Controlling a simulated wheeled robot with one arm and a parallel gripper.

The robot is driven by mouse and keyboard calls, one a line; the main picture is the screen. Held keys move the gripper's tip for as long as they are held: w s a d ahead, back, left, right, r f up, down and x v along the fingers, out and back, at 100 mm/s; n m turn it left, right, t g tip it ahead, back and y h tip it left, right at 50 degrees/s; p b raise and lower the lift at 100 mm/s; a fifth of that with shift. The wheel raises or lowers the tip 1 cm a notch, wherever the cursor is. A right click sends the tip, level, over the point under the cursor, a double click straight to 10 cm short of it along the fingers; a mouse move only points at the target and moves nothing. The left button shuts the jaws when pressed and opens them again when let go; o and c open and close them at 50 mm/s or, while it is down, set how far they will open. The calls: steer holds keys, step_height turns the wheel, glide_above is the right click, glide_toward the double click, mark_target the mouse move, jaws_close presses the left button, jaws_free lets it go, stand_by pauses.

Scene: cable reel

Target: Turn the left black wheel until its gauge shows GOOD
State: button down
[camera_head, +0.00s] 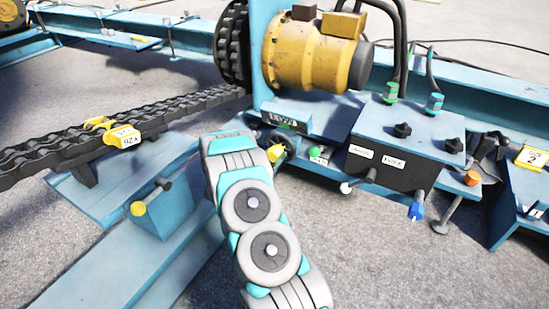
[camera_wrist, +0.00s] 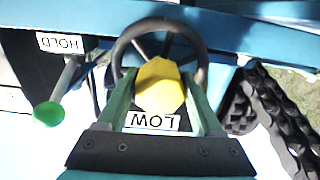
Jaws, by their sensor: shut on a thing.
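In the wrist view a black wheel (camera_wrist: 160,23) with spokes stands ahead of my gripper (camera_wrist: 160,76). A yellow faceted piece (camera_wrist: 160,86) sits between the fingers and hides the wheel's lower middle. Below it a white label reads LOW (camera_wrist: 152,121), upside down in this view.
A green-knobbed lever (camera_wrist: 47,113) and a HOLD label (camera_wrist: 60,43) lie to the left in the wrist view. In the head view a yellow motor (camera_head: 310,55) stands above, a black-fronted control box (camera_head: 385,165) to the right, and a heavy chain (camera_head: 60,150) to the left.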

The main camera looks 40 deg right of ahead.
mark_target(272, 158)
steer(key=shift+w, duration=0.1)
stand_by(0.4)
steer(key=shift+c, duration=0.2)
jaws_free()
steer(key=shift+v, duration=3.95)
